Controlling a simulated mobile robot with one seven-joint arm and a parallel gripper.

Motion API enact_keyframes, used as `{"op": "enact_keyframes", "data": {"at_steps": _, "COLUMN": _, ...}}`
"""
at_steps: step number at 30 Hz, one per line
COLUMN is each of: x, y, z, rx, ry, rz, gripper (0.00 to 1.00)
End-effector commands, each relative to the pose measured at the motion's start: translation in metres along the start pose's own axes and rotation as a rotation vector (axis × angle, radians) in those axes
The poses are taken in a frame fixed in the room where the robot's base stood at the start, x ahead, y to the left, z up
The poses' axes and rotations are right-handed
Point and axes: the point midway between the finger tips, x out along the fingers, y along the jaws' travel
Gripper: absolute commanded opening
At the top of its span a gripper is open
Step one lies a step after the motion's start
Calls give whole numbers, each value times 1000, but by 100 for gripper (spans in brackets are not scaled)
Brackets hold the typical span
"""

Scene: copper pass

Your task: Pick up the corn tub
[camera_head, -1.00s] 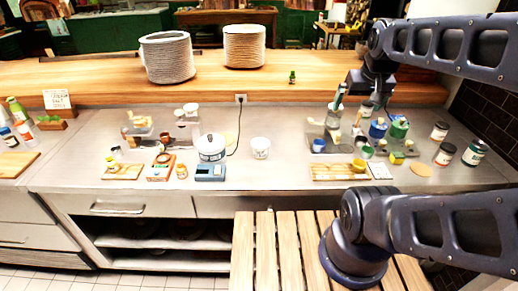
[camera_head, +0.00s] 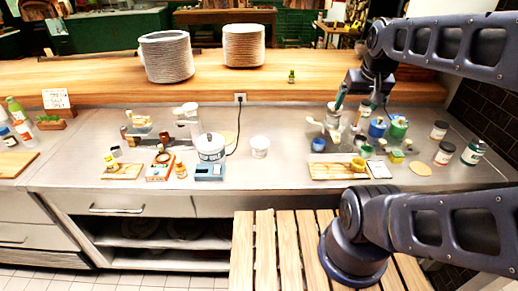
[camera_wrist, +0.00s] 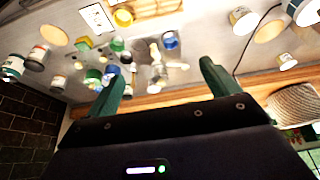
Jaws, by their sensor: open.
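A small white tub (camera_head: 260,147) with a faint label stands alone on the steel counter, right of the white rice cooker. It also shows in the wrist view (camera_wrist: 243,19), near the top right. It may be the corn tub, but I cannot read its label. My gripper (camera_head: 360,101) is raised over the back right of the counter, right of this tub and apart from it. In the wrist view my gripper (camera_wrist: 163,84) has its two dark green fingers spread wide with nothing between them.
Below my gripper, several jars and cups crowd the counter, including a blue one (camera_head: 377,128). A wooden board (camera_head: 326,171) holds a yellow bowl. The rice cooker (camera_head: 211,147) and its cord are left of the tub. Plate stacks (camera_head: 166,57) stand on the raised wooden shelf.

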Motion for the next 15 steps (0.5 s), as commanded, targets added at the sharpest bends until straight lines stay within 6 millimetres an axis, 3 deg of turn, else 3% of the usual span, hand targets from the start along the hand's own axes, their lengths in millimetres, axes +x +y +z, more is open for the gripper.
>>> {"op": "enact_keyframes", "data": {"at_steps": 8, "x": 8, "y": -9, "z": -12, "rx": -41, "ry": -24, "rz": -8, "gripper": 88}}
{"op": "enact_keyframes", "data": {"at_steps": 15, "x": 37, "y": -42, "z": -46, "rx": -171, "ry": -93, "rz": -33, "gripper": 88}}
